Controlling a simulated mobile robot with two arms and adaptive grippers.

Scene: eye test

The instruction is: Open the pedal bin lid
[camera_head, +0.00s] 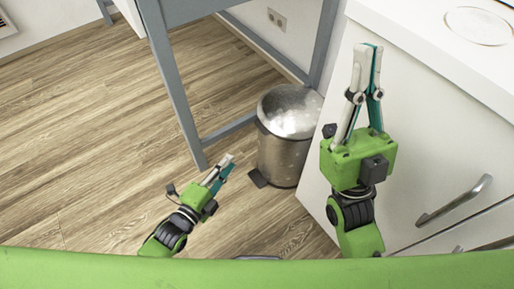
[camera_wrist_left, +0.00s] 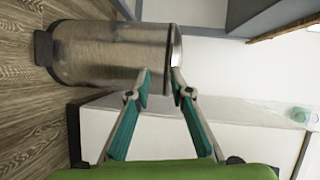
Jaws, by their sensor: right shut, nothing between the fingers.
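The metal pedal bin (camera_head: 283,158) stands upright on the floor between a grey table frame and a white cabinet. Its lid (camera_head: 291,110) looks closed. Its black pedal (camera_head: 257,179) is at the base, on the left. My left gripper (camera_head: 229,166) is to the left of the bin in the head view, apparently empty. In the left wrist view the bin (camera_wrist_left: 100,55) appears sideways, with its pedal (camera_wrist_left: 42,48) at the left. There the left fingertips (camera_wrist_left: 160,76) are apart, near the lid end; contact cannot be told. My right gripper (camera_head: 368,52) is shut and empty in front of the cabinet.
The white cabinet (camera_head: 415,140) with a metal handle (camera_head: 454,201) stands right of the bin, under a white countertop (camera_head: 430,22). A grey table leg (camera_head: 178,90) and low crossbar (camera_head: 231,127) lie left of and behind the bin. The wooden floor (camera_head: 80,130) at left is clear.

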